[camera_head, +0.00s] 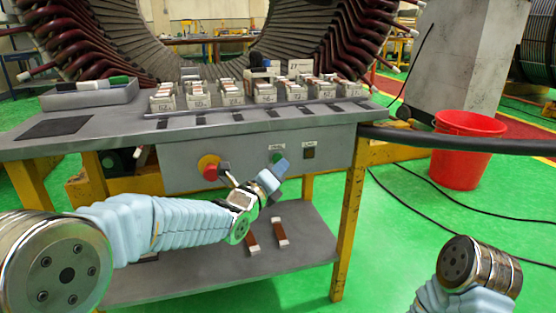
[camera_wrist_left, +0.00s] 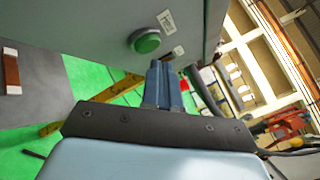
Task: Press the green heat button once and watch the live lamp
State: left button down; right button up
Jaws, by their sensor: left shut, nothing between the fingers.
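The green heat button (camera_head: 277,157) is on the grey front panel under the bench edge. It also shows in the left wrist view (camera_wrist_left: 147,41), round, in a pale collar, beside a small white label. A small dark square fitting (camera_head: 309,153), perhaps the live lamp, sits under a label to its right; I see no clear glow on it. My left gripper (camera_head: 280,168) is shut and empty, just below the green button. In the left wrist view its closed fingertips (camera_wrist_left: 160,64) point toward the button with a small visible gap. My right gripper is out of view.
A red knob on a yellow base (camera_head: 209,166) sits left on the same panel. Above it, several labelled boxes (camera_head: 229,93) stand on the bench (camera_head: 150,135). A red bucket (camera_head: 462,160) stands at the right. A thick black cable (camera_head: 450,141) runs from the bench to the right.

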pick_arm(q)
jog(key=shift+w, duration=0.1)
dwell(0.7)
jog(key=shift+w+a+b, duration=0.15)
jog(key=shift+w+b, duration=0.2)
jog(key=shift+b, duration=0.05)
jog(key=shift+w+a, duration=0.1)
jog(key=shift+w, duration=0.25)
dwell(0.9)
jog(key=shift+b, duration=0.3)
jog(key=shift+s+d+b, duration=0.2)
jog(key=shift+s+b, duration=0.5)
jog(key=shift+s, duration=0.05)
